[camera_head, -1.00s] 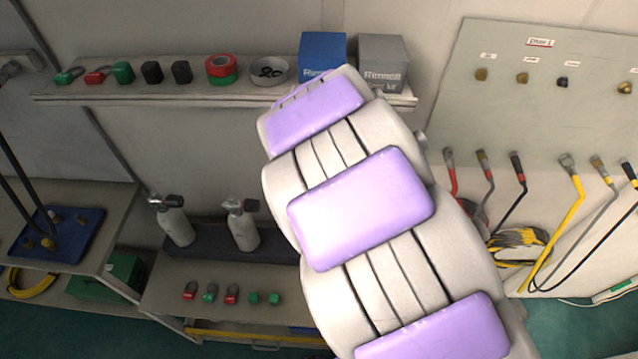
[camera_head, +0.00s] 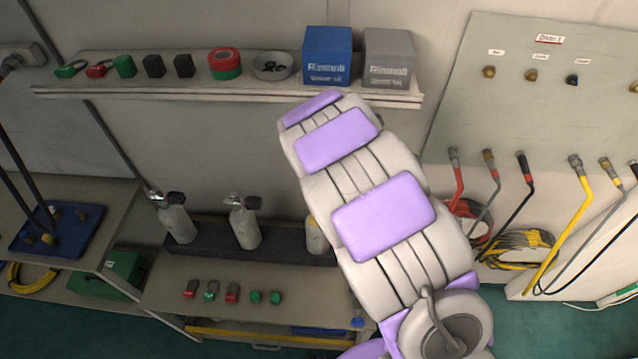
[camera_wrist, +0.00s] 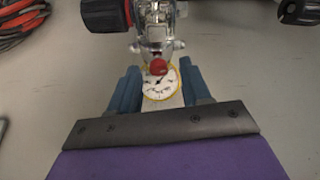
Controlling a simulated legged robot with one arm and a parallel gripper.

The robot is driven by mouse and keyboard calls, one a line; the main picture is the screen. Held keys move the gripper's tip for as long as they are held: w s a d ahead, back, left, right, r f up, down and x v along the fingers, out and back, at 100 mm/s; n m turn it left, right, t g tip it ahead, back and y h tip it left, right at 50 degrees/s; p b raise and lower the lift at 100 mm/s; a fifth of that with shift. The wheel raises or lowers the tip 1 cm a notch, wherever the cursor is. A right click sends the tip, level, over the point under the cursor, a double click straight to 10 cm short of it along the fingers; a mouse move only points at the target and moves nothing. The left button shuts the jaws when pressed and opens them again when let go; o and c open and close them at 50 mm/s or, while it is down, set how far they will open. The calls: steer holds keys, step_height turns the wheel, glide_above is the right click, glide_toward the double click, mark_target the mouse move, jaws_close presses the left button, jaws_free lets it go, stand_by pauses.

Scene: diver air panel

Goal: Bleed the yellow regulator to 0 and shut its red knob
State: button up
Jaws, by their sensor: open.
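In the wrist view, a round white gauge (camera_wrist: 160,86) with a yellow rim lies in line with the space between the two blue fingers of my gripper (camera_wrist: 160,70). The fingers are apart, one on each side of it; I cannot tell whether they touch anything. A red knob (camera_wrist: 158,66) sits at the gauge's upper edge, close to the fingertips. A metal valve body (camera_wrist: 156,28) is just beyond. The needle reading is too small to tell. In the head view my arm covers the middle right, and my gripper is not visible there.
Black knobs flank the valve, one at left (camera_wrist: 104,12) and one at right (camera_wrist: 300,10). In the head view, cylinders (camera_head: 246,228) stand on a low ledge; a yellowish one (camera_head: 316,236) is partly behind my arm. A shelf (camera_head: 230,92) runs above. Hoses hang at right.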

steer(key=shift+w+f, duration=0.1)
steer(key=shift+f, duration=0.15)
steer(key=shift+c, duration=0.2)
jaws_close()
